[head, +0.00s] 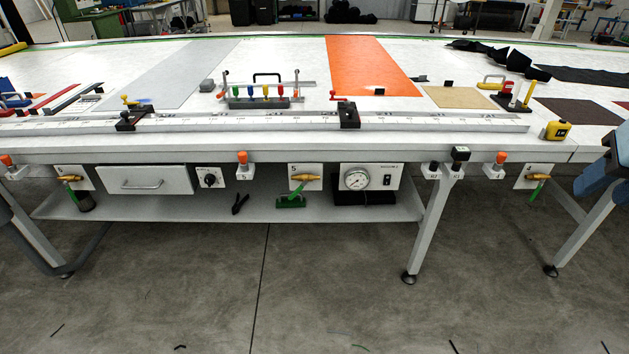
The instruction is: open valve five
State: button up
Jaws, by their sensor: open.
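Valve five is on a white plate (316,171) marked "5" under the front edge of the long table, near the middle of the head view. It has a brass-coloured body (304,178). A green part (292,198) shows just below it, near the shelf; I cannot tell whether it is all the valve's lever or partly a thing on the shelf. The lever's exact angle is too small to read. My gripper is not in view, and nothing is seen touching the valve.
A gauge panel (371,177) is right of the valve; a knob panel (209,178) and a drawer (148,180) are left. Similar valves show at far left (70,178) and right (538,177). A lower shelf (230,210) and table leg (430,225) stand near. The front floor is mostly clear.

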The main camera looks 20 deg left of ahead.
aim_at(300, 187)
jog(key=u, duration=0.1)
jog(key=i, duration=1.15)
jog(key=u, duration=0.75)
